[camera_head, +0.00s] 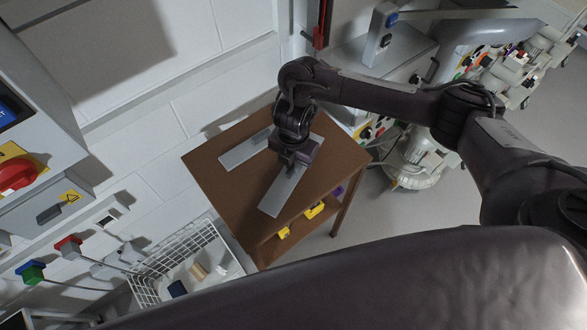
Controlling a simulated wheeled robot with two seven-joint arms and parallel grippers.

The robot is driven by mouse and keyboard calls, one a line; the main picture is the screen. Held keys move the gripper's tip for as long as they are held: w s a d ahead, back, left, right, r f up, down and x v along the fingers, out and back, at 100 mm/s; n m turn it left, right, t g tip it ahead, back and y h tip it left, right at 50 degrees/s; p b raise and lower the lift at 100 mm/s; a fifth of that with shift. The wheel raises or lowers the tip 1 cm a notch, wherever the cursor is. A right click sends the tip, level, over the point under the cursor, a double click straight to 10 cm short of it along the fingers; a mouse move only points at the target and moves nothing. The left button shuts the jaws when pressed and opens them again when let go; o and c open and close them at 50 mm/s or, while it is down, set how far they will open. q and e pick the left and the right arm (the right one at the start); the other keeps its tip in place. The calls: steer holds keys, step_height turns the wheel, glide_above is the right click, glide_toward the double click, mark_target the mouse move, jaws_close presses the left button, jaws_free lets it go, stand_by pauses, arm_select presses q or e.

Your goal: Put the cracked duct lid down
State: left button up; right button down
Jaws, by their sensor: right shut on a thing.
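My right gripper (290,168) is over the brown wooden table (215,192), pointing down. It is shut on a flat grey rectangular lid (279,198), which lies at or just above the tabletop; I cannot tell whether it touches. A second flat grey lid (240,152) lies on the table to the left, partly hidden behind my right arm. No crack can be made out on either lid at this size. My left gripper is not in view.
A white wire basket (150,274) with small items stands below the table's left side. Yellow objects (314,211) sit on the table's lower shelf. A grey wall panel with a red knob (17,174) is at far left. Machinery (415,165) stands right of the table.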

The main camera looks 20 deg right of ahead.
step_height(320, 180, down, 3)
steer(key=shift+r, duration=0.1)
steer(key=shift+f+b, duration=0.2)
steer(key=shift+b, duration=0.1)
steer(key=c, duration=1.5)
jaws_free()
steer(key=shift+o, duration=0.2)
steer(key=shift+r, duration=0.25)
step_height(320, 180, up, 10)
steer(key=p, duration=0.3)
steer(key=shift+r+p, duration=0.25)
steer(key=shift+p, duration=0.15)
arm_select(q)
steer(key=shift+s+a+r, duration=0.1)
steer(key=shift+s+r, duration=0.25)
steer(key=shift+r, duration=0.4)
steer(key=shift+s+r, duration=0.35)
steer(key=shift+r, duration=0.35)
arm_select(e)
steer(key=shift+r, duration=0.65)
